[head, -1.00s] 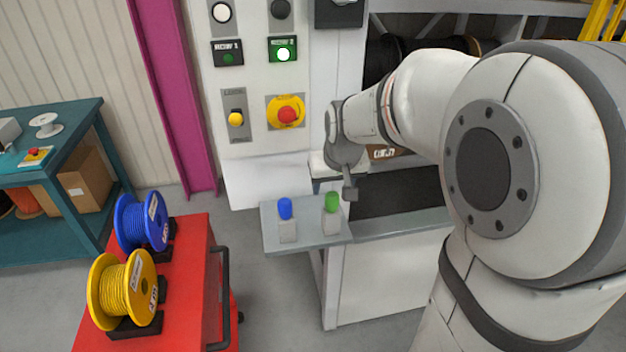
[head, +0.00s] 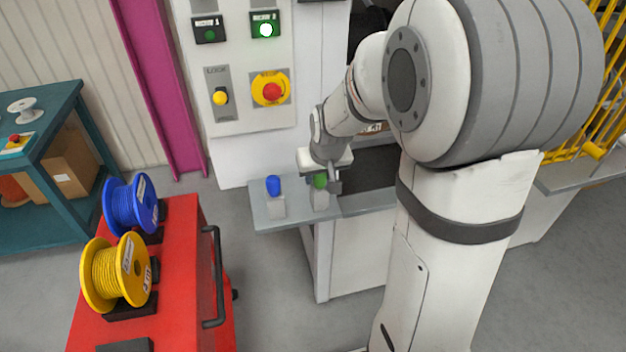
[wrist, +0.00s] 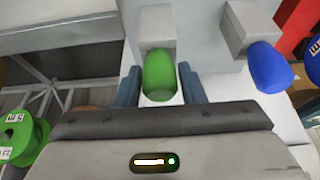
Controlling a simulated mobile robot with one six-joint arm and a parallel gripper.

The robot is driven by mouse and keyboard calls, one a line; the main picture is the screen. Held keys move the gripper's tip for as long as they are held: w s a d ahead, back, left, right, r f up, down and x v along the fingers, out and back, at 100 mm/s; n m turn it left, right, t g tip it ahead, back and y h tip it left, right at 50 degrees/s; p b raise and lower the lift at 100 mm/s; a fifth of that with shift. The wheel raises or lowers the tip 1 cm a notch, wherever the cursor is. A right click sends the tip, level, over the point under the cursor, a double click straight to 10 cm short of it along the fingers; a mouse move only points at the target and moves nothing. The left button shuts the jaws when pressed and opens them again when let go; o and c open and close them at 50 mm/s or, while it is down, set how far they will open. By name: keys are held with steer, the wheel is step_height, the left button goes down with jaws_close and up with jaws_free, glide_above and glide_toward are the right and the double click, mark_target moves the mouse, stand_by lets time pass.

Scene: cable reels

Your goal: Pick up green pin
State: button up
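The green pin (head: 320,181) stands in a small light block on the grey shelf (head: 268,219) of the machine. My gripper (head: 328,186) is right at the pin in the head view and partly covers it. In the wrist view the green pin (wrist: 160,76) lies between the two blue-grey fingers of my gripper (wrist: 160,86). The fingers are apart, with a narrow gap seen on each side of the pin. The blue pin (head: 273,186) stands in its own block to the left, and it also shows at the right of the wrist view (wrist: 268,68).
A red cart (head: 180,262) with a blue reel (head: 132,207) and a yellow reel (head: 116,274) stands at the lower left. The machine's control panel (head: 240,70) rises behind the shelf. A teal bench (head: 50,180) is at the far left.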

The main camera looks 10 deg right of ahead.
steer(key=c, duration=0.6)
steer(key=shift+r, duration=0.1)
step_height(320, 180, up, 10)
steer(key=shift+f+b, duration=0.1)
steer(key=shift+b, duration=0.2)
